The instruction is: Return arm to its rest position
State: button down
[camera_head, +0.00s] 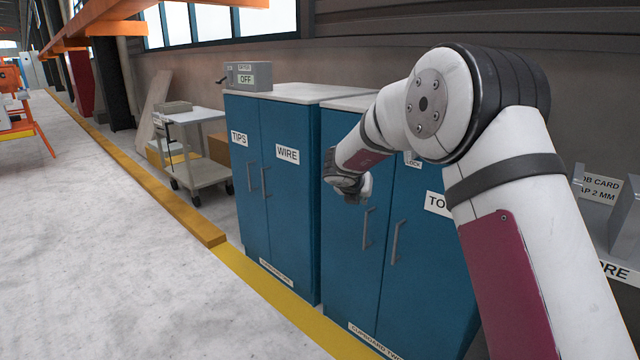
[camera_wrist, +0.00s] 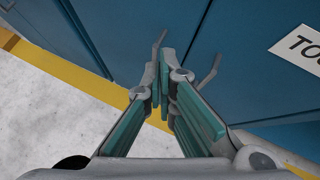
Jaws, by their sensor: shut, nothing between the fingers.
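My arm reaches across the head view from the lower right, bent at the elbow. My gripper (camera_head: 350,187) is at its end, in front of the right blue cupboard (camera_head: 348,270), near that cupboard's door handles. In the wrist view my gripper (camera_wrist: 165,85) points down along the cupboard front, its green-padded fingers brought together at the tips with nothing between them. A cupboard handle (camera_wrist: 158,45) shows just beyond the fingertips. Whether the fingers touch it cannot be told. The cupboard doors look shut.
A left blue cupboard (camera_head: 275,200) marked TIPS and WIRE carries a grey switch box (camera_head: 248,76) reading OFF. A grey cart (camera_head: 197,165) stands further back. A yellow floor edge (camera_head: 270,290) runs along the cupboards. The pale floor (camera_head: 110,240) to the left is clear.

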jog(key=s+a+r+n+t+y, duration=0.2)
jog(key=a+r+n+t+y, duration=0.15)
jog(key=r+n, duration=0.5)
jog(key=s+a+r+n+g+y, duration=0.1)
jog(key=s+a+r+n+y, duration=0.3)
jog(key=s+n, duration=0.4)
jog(key=s+a+r+n+g+y, duration=0.2)
jog(key=s+a+r+n, duration=0.2)
jog(key=s+r+n, duration=0.45)
jog(key=s+d+f+n+g+h, duration=0.25)
jog(key=s+d+f+n, duration=0.2)
jog(key=s, duration=1.05)
jog(key=s+d+f+n+g+h, duration=0.1)
jog(key=s+d+f+n+g, duration=0.35)
jog(key=s, duration=0.95)
jog(key=s+d+f+n+g+h, duration=0.1)
jog(key=s+d+f+n+g, duration=0.35)
jog(key=s, duration=1.05)
notch_tip(320, 180, up, 25)
jog(key=n+t+p, duration=0.2)
jog(key=t+p, duration=0.4)
jog(key=p, duration=1.8)
jog(key=shift+a+p, duration=0.35)
jog(key=shift+a, duration=0.1)
